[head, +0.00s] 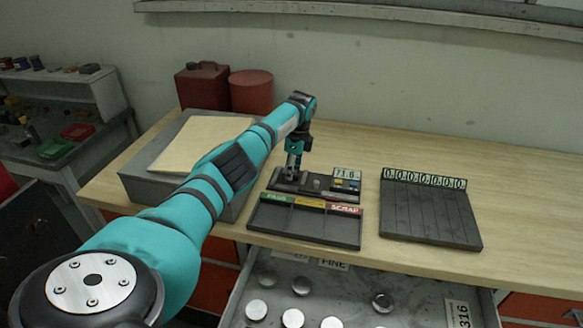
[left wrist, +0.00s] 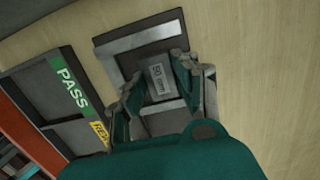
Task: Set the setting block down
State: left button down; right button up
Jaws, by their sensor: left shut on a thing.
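The setting block (left wrist: 163,80) is a grey block with dark printed marking, partly hidden by the fingers in the left wrist view. My left gripper (left wrist: 152,92) is shut on it, one finger on each side. In the head view my left gripper (head: 292,172) points down over the left end of a dark gauge base (head: 318,192) with a small display. The block is too small and covered to make out there. In the left wrist view a dark plate with a bright bar (left wrist: 140,38) lies around the block. I cannot tell whether the block touches it. My right gripper is not in view.
A black PASS/SCRAP tray (head: 305,222) lies in front of the base. A black grooved rack (head: 430,215) lies to the right. An open drawer (head: 345,295) holds several metal discs. A grey box (head: 140,180) and red containers (head: 250,92) stand left. The table's right side is clear.

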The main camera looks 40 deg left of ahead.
aim_at(296, 172)
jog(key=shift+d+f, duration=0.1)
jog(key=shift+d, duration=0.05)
pick_arm(q)
jog(key=c, duration=1)
grip_release()
jog(key=shift+f, duration=0.1)
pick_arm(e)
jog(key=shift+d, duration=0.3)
pick_arm(q)
jog(key=shift+r, duration=0.65)
notch_tip(296, 172, up, 11)
jog(key=d+b, duration=0.1)
jog(key=b, duration=0.2)
jog(key=shift+w+d, duration=0.15)
jog(key=shift+w, duration=0.15)
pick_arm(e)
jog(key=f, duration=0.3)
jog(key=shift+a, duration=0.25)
